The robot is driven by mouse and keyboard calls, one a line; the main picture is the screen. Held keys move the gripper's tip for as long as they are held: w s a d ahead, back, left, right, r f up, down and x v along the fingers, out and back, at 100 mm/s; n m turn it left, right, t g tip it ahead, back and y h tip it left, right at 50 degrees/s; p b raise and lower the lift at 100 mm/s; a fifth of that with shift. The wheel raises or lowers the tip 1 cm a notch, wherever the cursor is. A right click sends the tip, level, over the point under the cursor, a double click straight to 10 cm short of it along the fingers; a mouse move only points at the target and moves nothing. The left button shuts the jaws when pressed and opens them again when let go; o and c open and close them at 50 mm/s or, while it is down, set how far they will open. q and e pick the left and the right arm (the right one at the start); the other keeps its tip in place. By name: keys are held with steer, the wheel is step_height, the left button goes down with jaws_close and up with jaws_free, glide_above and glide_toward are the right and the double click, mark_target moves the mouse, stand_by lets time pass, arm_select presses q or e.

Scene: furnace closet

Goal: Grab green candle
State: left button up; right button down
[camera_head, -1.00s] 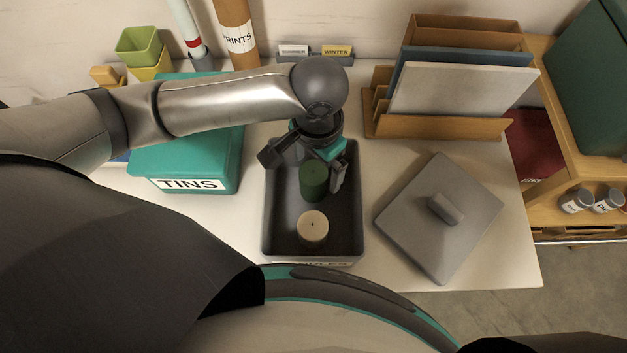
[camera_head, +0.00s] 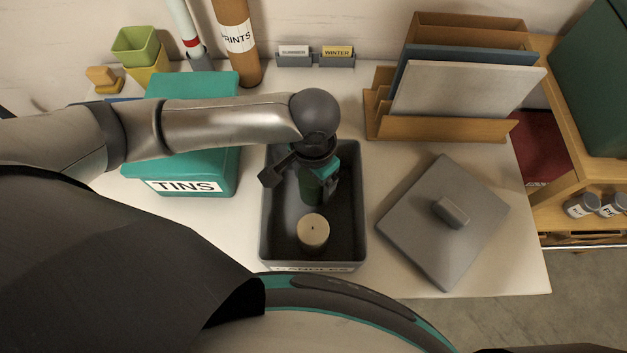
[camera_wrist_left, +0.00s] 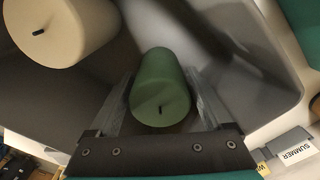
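The green candle (camera_head: 311,188) stands in the open grey box marked CANDLES (camera_head: 275,240), behind a cream candle (camera_head: 313,231). In the left wrist view the green candle (camera_wrist_left: 161,90) is between the two fingers of my left gripper (camera_wrist_left: 163,105), and the cream candle (camera_wrist_left: 62,28) is at the upper left. The fingers are apart on either side of the green candle, with narrow gaps seeming to show. In the head view my left gripper (camera_head: 314,185) reaches down into the box and partly hides the green candle. My right gripper is not in view.
A grey lid with a knob (camera_head: 443,222) lies right of the box. A teal TINS box (camera_head: 190,170) stands to the left, under my left arm. Behind are a SUMMER and WINTER label holder (camera_head: 315,60) and a wooden file rack (camera_head: 440,127).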

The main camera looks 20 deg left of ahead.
arm_select(q)
steer(key=c, duration=1.2)
jaws_close()
steer(key=shift+r, duration=0.15)
